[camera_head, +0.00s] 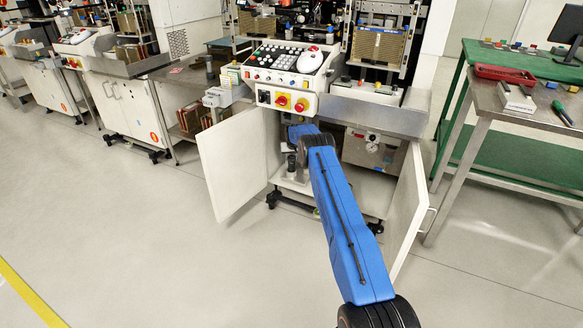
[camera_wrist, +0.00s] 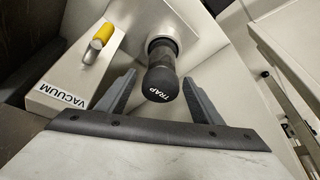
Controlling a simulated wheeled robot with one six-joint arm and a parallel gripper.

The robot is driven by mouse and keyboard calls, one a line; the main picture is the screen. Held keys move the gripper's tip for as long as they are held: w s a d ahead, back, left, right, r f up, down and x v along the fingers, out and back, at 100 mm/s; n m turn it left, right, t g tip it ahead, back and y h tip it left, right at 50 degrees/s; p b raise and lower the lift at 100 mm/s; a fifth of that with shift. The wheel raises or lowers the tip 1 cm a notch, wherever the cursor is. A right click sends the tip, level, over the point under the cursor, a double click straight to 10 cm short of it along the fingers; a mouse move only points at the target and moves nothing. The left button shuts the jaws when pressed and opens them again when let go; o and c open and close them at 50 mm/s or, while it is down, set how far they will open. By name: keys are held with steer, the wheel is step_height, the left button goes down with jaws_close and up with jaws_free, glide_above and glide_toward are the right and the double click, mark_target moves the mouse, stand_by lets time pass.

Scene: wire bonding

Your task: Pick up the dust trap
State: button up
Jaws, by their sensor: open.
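The dust trap (camera_wrist: 160,84) is a dark cylinder with a black end cap marked "TRAP". In the wrist view it sits on a pale fitting, near the middle of the picture. My gripper (camera_wrist: 160,90) is open, with one grey finger on each side of the trap and gaps visible on both sides. In the head view my blue arm reaches into the open cabinet of the machine (camera_head: 285,85). A dark upright cylinder beside my wrist there may be the trap, but I cannot tell for sure.
A block labelled "VACUUM" (camera_wrist: 62,95) with a yellow-handled valve (camera_wrist: 103,34) is left of the trap. Open cabinet doors stand left (camera_head: 232,160) and right (camera_head: 408,210) of my arm. A metal unit with a gauge (camera_head: 372,150) is inside right. The floor in front is clear.

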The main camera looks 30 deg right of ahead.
steer(key=shift+x, duration=1.25)
steer(key=shift+s, duration=0.1)
steer(key=shift+c, duration=0.3)
steer(key=c, duration=1.1)
steer(key=shift+c, duration=0.2)
